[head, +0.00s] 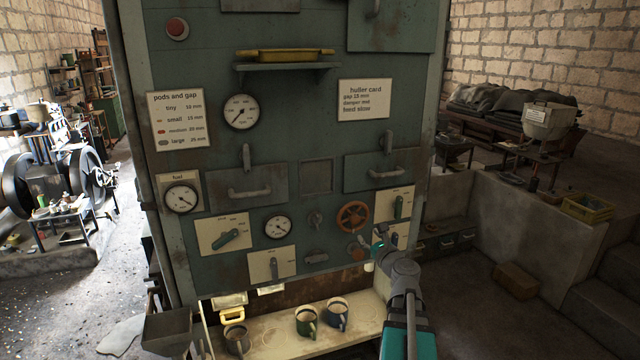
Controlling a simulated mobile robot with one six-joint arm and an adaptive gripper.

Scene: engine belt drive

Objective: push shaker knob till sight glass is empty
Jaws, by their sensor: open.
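A large green machine panel (300,130) fills the middle of the head view. Several controls sit on its lower right: a red-brown handwheel (340,217), a small grey knob (315,218) and a rounded reddish knob (356,253) below the wheel. I cannot tell from any label which one is the shaker knob. A dark square window (317,177) above the small knob may be the sight glass; its contents are too dark to tell. My gripper (372,254) is open, close to the right of the reddish knob; contact cannot be told. It partly hides a cream lever plate (402,230).
A shelf (256,341) below the panel holds several mugs, including a green mug (306,320) and a blue mug (337,314). A metal hopper (167,331) stands at lower left. A low concrete wall (500,225) stands right; floor between is partly clear.

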